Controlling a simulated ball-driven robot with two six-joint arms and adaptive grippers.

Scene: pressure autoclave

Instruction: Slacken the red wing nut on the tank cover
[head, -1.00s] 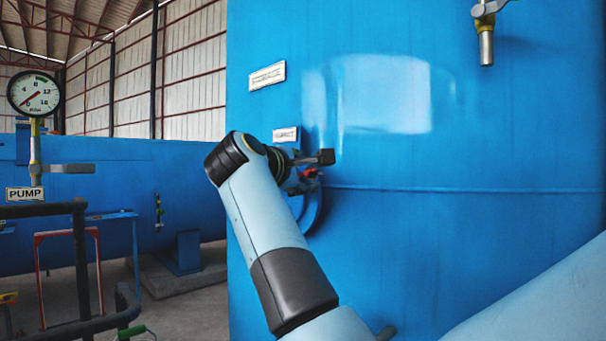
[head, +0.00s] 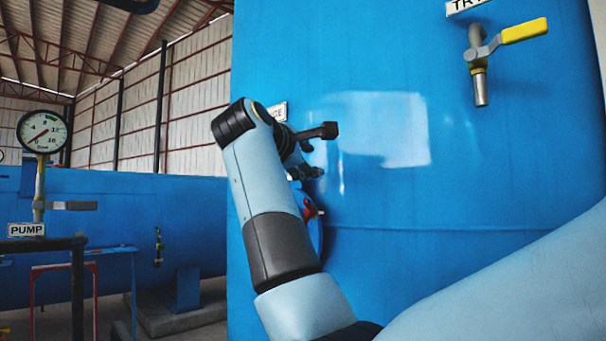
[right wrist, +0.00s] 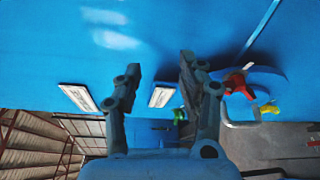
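The red wing nut (head: 309,210) shows partly behind my right arm in the head view, at the edge of the round blue cover (head: 317,240) on the big tank. In the right wrist view the red wing nut (right wrist: 237,85) lies just right of the right-hand finger, outside the gap, with the cover (right wrist: 268,79) beyond it. My right gripper (head: 319,151) is above the nut in the head view, apart from it. The right wrist view shows the gripper (right wrist: 160,80) open, with nothing between its fingers. My left gripper is not seen.
The blue tank wall (head: 480,160) stands close ahead. A yellow-handled tap (head: 480,80) juts out at upper right. A pressure gauge (head: 42,132) and PUMP sign (head: 27,230) stand at left. A yellow part (right wrist: 269,108) shows near the cover.

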